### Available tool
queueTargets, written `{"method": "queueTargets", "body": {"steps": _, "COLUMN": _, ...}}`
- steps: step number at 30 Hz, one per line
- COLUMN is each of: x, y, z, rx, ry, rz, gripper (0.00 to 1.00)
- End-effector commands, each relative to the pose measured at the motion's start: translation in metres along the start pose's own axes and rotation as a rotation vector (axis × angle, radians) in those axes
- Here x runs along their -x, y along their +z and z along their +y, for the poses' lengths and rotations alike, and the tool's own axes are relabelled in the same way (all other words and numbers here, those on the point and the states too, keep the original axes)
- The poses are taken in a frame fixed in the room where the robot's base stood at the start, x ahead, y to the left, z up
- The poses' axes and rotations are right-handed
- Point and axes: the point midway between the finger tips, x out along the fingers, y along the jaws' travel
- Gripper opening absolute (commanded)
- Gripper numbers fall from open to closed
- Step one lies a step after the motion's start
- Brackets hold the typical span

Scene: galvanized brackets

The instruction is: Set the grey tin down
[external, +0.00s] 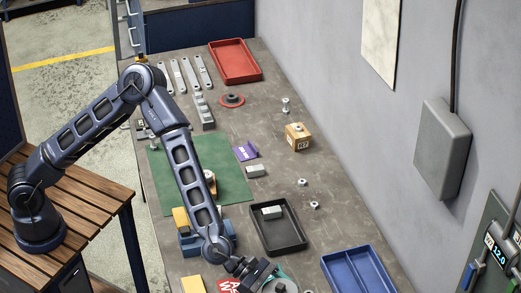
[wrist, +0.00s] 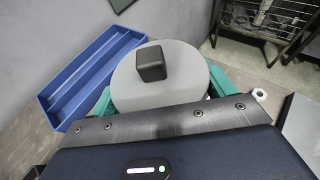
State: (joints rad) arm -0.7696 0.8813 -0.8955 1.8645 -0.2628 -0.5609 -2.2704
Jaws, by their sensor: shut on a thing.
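The grey tin (wrist: 190,88) fills the middle of the wrist view, a round grey top with a dark square knob on it. My gripper (wrist: 160,98) is shut on it, with teal fingers at its left and right sides. In the external view my gripper (external: 273,280) is at the bottom edge, over the near end of the workbench (external: 300,225). The tin is mostly hidden or cut off there. I cannot tell whether its underside touches the bench.
A blue divided tray (external: 358,270) lies right of my gripper, also in the wrist view (wrist: 85,82). A black tray (external: 290,240) holding a grey block is just behind. A red-and-white card (external: 228,286) and a yellow block (external: 193,284) lie left. Small nuts lie around.

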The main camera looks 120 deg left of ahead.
Motion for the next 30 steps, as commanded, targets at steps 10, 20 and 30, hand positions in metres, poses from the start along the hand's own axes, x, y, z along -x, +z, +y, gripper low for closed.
{"method": "queueTargets", "body": {"steps": 10, "x": 0.021, "y": 0.009, "z": -0.047, "rx": 0.010, "ry": 0.024, "rz": -0.006, "gripper": 0.52}}
{"method": "queueTargets", "body": {"steps": 20, "x": 0.029, "y": 0.018, "z": -0.023, "rx": 0.041, "ry": 0.109, "rz": -0.006, "gripper": 0.52}}
{"method": "queueTargets", "body": {"steps": 30, "x": 0.028, "y": 0.023, "z": 0.065, "rx": 0.088, "ry": 0.242, "rz": 0.000, "gripper": 0.52}}
